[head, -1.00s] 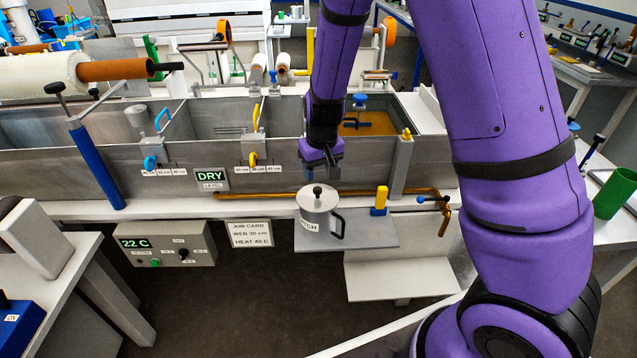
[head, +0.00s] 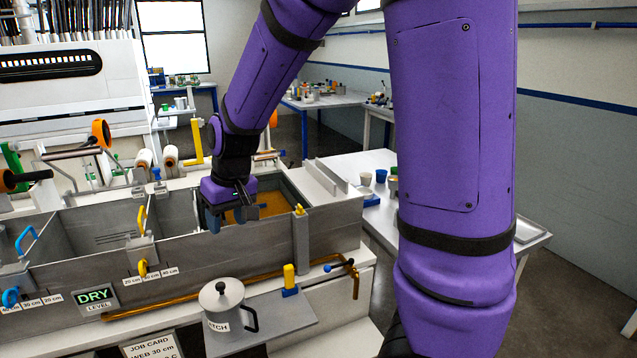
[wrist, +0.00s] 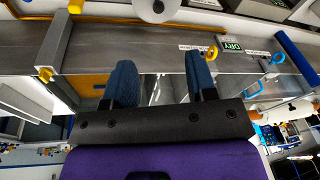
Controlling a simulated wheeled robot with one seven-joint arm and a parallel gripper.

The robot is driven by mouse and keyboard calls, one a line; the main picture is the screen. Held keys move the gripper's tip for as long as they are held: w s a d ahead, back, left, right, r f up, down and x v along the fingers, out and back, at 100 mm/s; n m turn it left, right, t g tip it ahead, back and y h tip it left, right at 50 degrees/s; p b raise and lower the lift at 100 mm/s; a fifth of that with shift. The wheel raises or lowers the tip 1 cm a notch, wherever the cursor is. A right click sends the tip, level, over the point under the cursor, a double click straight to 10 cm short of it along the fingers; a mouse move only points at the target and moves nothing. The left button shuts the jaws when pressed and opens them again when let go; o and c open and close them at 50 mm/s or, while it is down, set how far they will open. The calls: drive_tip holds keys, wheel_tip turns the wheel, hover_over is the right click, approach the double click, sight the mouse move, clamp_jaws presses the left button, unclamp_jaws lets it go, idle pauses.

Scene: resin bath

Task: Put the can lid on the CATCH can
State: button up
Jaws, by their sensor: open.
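The CATCH can (head: 226,322) is a grey metal can with a black handle and a partly visible label ending in "TCH". It stands upright on a small grey shelf in front of the bath. The can lid (head: 213,298), pale grey with a black knob, sits on top of the can and looks level. The lid also shows at the top edge of the wrist view (wrist: 158,14), cut off. My gripper (head: 238,212) is open and empty, apart from the can, behind and above it near the bath. Its two blue-padded fingers show in the wrist view (wrist: 160,84).
A copper pipe (head: 190,297) runs along the bath front (head: 200,265). Yellow-handled gates and amber liquid lie in the bath. A side table with cups (head: 366,178) stands at right.

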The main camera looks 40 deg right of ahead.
drive_tip(key=s+d+r+t, duration=0.1)
drive_tip(key=s+d+r, duration=0.1)
drive_tip(key=s+r, duration=0.5)
drive_tip(key=s+d+r+t+h, duration=0.1)
drive_tip(key=s+r, duration=0.6)
drive_tip(key=s, duration=0.8)
drive_tip(key=shift+s+d+m+t, duration=0.3)
drive_tip(key=shift+d+t, duration=0.2)
drive_tip(key=shift+d, duration=0.5)
drive_tip(key=shift+r, duration=0.1)
